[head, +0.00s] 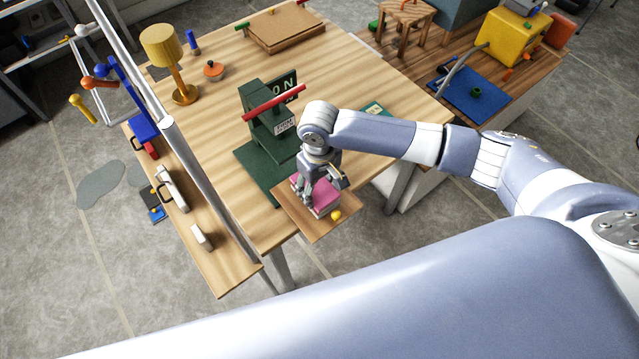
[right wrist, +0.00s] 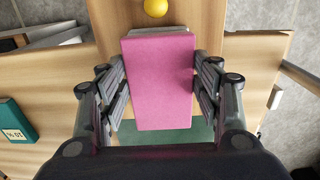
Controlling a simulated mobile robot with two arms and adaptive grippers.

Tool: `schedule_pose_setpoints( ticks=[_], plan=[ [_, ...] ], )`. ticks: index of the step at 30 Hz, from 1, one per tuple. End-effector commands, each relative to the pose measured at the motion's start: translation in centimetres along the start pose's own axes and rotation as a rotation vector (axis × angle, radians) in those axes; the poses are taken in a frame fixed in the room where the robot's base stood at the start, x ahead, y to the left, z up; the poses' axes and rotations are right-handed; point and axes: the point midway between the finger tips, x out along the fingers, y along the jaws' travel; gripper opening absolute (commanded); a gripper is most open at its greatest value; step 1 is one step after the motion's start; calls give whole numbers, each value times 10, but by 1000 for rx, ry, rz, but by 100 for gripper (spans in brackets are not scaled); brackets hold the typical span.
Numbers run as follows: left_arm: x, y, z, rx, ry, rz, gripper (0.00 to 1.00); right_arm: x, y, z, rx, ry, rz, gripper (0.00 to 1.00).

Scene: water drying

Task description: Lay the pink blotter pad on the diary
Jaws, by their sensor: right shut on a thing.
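My right gripper (head: 318,188) points down over the front of the wooden table and is shut on the pink blotter pad (head: 325,200). In the right wrist view the pad (right wrist: 160,85) fills the gap between the fingers (right wrist: 160,92), its long sides against them. A pale edge shows just beyond its far end. I cannot tell whether the pad touches the board beneath. A teal book with a light label (head: 376,110), perhaps the diary, lies near the table's right edge; it also shows in the right wrist view (right wrist: 14,130). My left gripper is not in view.
A yellow ball (head: 336,215) sits beside the pad on a small wooden board (head: 318,232) projecting from the table front. A green stand with a red bar (head: 262,130) rises left of my gripper. Bare tabletop (head: 345,75) lies behind the book.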

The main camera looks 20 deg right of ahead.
Motion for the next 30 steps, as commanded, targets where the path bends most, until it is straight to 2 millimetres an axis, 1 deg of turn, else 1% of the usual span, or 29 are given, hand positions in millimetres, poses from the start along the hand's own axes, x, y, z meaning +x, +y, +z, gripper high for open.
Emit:
schedule_pose_setpoints(
  ticks=[8,9,11,12,23,26,29,30],
  plan=[
    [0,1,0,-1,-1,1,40,2,0,0,0,0,-1,36],
    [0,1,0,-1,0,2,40,3,0,0,-1,1,-1,62],
    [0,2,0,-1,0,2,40,2,0,0,-1,1,0,75],
    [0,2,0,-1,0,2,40,2,0,0,-1,1,0,80],
    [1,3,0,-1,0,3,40,1,0,0,0,1,0,80],
    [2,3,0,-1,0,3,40,-5,0,0,-1,2,-1,80],
    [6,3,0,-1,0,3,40,-19,0,-1,-2,4,-1,80],
    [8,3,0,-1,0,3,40,-27,0,-1,-2,5,0,80]
  ],
)
